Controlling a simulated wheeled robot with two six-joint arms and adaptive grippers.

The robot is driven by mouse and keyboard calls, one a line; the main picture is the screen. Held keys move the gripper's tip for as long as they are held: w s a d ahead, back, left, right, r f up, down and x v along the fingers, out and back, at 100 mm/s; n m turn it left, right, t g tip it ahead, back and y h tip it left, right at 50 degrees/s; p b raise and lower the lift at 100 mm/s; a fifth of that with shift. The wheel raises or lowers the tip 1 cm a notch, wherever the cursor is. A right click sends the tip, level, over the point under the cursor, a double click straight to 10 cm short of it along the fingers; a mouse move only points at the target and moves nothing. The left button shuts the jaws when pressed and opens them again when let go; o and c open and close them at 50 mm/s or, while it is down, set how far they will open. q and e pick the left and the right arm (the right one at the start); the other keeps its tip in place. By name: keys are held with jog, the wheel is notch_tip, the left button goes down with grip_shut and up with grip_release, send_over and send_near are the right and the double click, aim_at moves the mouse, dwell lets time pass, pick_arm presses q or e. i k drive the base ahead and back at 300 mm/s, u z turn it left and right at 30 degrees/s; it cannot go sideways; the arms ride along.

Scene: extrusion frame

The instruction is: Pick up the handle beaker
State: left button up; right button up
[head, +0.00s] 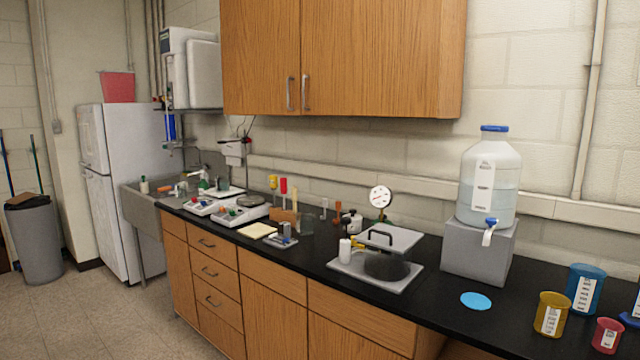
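Three coloured measuring beakers stand at the right end of the black counter: a yellow beaker (551,314), a taller blue beaker (585,289) behind it, and a small red beaker (607,335) in front. Each has a white scale label. I cannot make out clearly which of them has a handle. Another blue item (630,318) is cut off by the right edge of the head view. Neither of my grippers shows in this view.
The black counter (440,310) has a blue disc (476,301) left of the beakers. A large jug (489,180) with a spigot stands on a grey block (478,250). Wooden cabinets (380,60) hang above.

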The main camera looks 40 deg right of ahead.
aim_at(222, 180)
jog(key=u, duration=1.8)
jog(key=k, duration=0.5)
jog(key=z, duration=0.9)
jog(key=i, duration=2.35)
jog(key=z, duration=0.6)
jog(key=i, duration=2.65)
jog(key=z, duration=0.6)
